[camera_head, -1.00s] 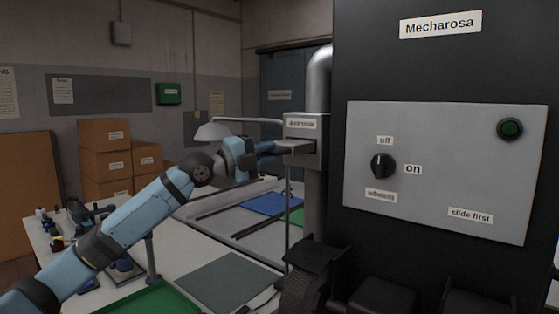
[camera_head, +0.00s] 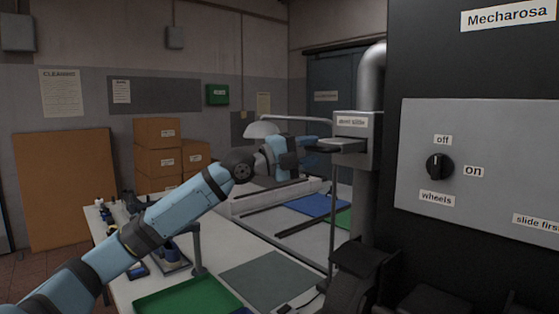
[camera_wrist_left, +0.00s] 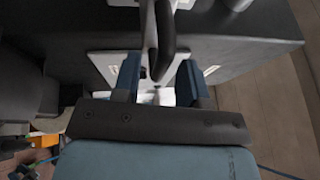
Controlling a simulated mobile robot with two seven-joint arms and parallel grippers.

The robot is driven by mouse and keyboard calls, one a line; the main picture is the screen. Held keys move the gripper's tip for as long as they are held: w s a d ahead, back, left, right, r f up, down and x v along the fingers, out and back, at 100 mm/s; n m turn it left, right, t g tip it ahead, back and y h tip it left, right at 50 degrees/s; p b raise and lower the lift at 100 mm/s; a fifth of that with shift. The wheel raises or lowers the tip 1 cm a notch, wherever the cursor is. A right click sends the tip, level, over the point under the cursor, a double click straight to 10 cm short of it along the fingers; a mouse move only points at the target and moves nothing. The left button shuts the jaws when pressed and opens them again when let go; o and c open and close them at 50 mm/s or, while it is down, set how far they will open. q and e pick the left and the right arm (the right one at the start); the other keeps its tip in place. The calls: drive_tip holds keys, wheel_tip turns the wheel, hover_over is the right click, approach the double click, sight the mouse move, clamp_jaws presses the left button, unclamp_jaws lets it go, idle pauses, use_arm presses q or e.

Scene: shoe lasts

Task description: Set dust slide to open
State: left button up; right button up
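The dust slide (camera_head: 331,147) is a dark flat plate that sticks out leftward from a grey labelled box (camera_head: 357,124) on a metal pipe. My left gripper (camera_head: 310,143) is at the plate's outer end, level with it. In the left wrist view a dark looped handle (camera_wrist_left: 161,45) lies between the two blue fingers of my left gripper (camera_wrist_left: 158,78). My right gripper is not in view.
The black Mecharosa machine (camera_head: 480,60) stands right, with a grey panel (camera_head: 480,190) and a black wheels knob (camera_head: 440,167) pointing up towards off. Below my left arm is a worktable with a green tray (camera_head: 190,297) and grey mat (camera_head: 265,280). Cardboard boxes (camera_head: 158,160) stand behind.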

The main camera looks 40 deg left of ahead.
use_arm(q)
drive_tip(key=b+v, duration=0.9)
drive_tip(key=v, duration=0.4)
drive_tip(key=shift+b, duration=0.3)
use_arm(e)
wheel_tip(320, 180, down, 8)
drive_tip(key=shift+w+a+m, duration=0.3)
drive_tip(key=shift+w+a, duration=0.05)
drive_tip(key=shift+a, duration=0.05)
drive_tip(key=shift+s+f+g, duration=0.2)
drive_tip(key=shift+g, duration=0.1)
